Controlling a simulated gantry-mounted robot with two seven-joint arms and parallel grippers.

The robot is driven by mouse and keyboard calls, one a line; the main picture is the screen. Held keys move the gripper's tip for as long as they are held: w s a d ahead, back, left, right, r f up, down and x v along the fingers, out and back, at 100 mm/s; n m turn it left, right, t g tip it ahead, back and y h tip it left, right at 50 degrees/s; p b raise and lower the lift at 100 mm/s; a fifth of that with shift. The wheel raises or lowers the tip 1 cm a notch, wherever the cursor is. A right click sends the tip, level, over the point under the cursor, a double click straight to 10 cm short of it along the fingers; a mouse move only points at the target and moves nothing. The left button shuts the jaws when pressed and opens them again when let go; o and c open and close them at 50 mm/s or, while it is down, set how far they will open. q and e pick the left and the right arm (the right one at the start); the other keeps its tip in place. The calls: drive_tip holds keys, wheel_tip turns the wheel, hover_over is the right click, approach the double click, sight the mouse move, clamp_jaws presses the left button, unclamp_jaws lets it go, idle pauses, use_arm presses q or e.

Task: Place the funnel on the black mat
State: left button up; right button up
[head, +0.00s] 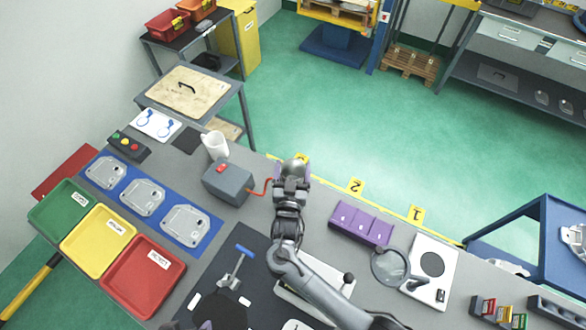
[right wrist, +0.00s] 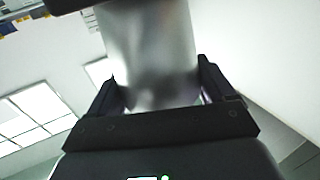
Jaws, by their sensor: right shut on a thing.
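My right gripper (head: 291,186) is above the bench near its far edge and shut on a shiny grey metal piece, which I take to be the funnel (head: 294,167). In the right wrist view the funnel (right wrist: 150,55) fills the space between the two fingers (right wrist: 160,100); its top is cut off. A small black mat (head: 187,140) lies flat and bare at the back left of the bench, left of and apart from the gripper. My left gripper cannot be made out.
A white mug (head: 215,146) and a grey box (head: 228,184) with a red button stand between mat and gripper. A button panel (head: 128,145) and a white goggles card (head: 156,124) lie left of the mat.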

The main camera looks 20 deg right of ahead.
drive_tip(key=o, duration=1)
drive_tip(key=shift+f, duration=0.1)
drive_tip(key=shift+b+v, duration=0.5)
drive_tip(key=shift+v, duration=3.25)
